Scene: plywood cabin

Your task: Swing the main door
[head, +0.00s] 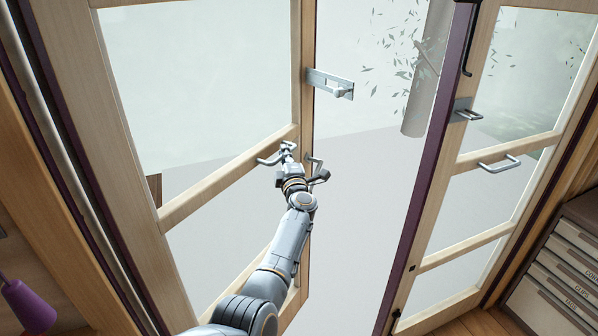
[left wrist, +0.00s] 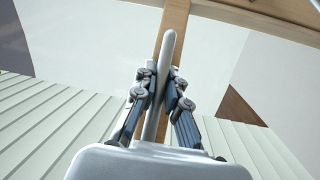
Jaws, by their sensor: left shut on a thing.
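The main door has two wood-framed glass leaves. The left leaf (head: 235,174) stands ajar, with a gap between its free edge and the dark purple edge at the right leaf (head: 467,249). My left gripper (head: 287,150) is at the left leaf's middle rail, shut on a grey metal door handle (head: 267,160). In the left wrist view the handle (left wrist: 168,50) runs as a rounded bar between the two fingers (left wrist: 160,80), in front of a wooden rail. The fingers hide part of the handle. My right gripper is not in view.
A latch plate (head: 331,85) sits on the left leaf's free edge. The right leaf carries another pull handle (head: 498,163). A labelled drawer unit (head: 560,270) stands at the right, and a purple object (head: 28,305) is at lower left. The gap shows pale ground outside.

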